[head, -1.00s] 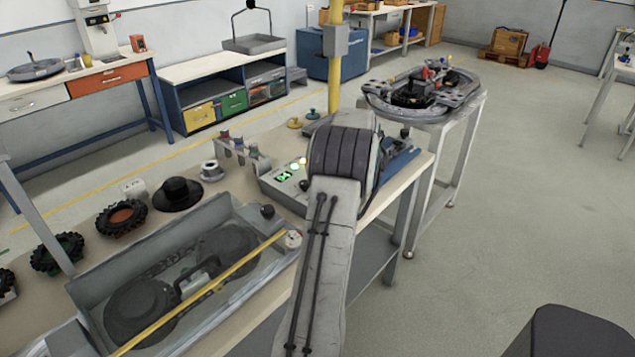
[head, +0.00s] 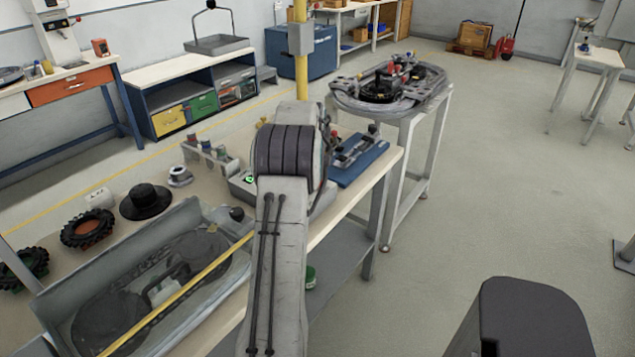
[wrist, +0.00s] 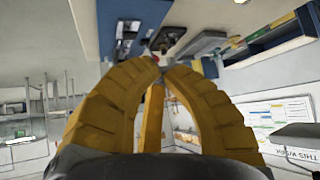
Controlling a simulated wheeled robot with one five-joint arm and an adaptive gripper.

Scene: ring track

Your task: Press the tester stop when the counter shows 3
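The tester (head: 240,187) is a grey box on the workbench, mostly hidden behind my arm in the head view. Its small counter display (head: 249,179) glows green at the arm's left edge, too small and covered for me to read a number. I cannot pick out the stop in either view. My gripper is hidden behind my arm in the head view. In the wrist view, my gripper (wrist: 164,66) has its two yellow fingers converging, with their tips together and nothing visible held between them.
A grey tray (head: 60,290) with a yellow bar lies along the bench's front. Black tyres (head: 88,228) and a black hat-shaped part (head: 146,201) sit behind it. A blue board (head: 362,160) is right of my arm. The ring track (head: 345,98) stands beyond. Open floor lies right.

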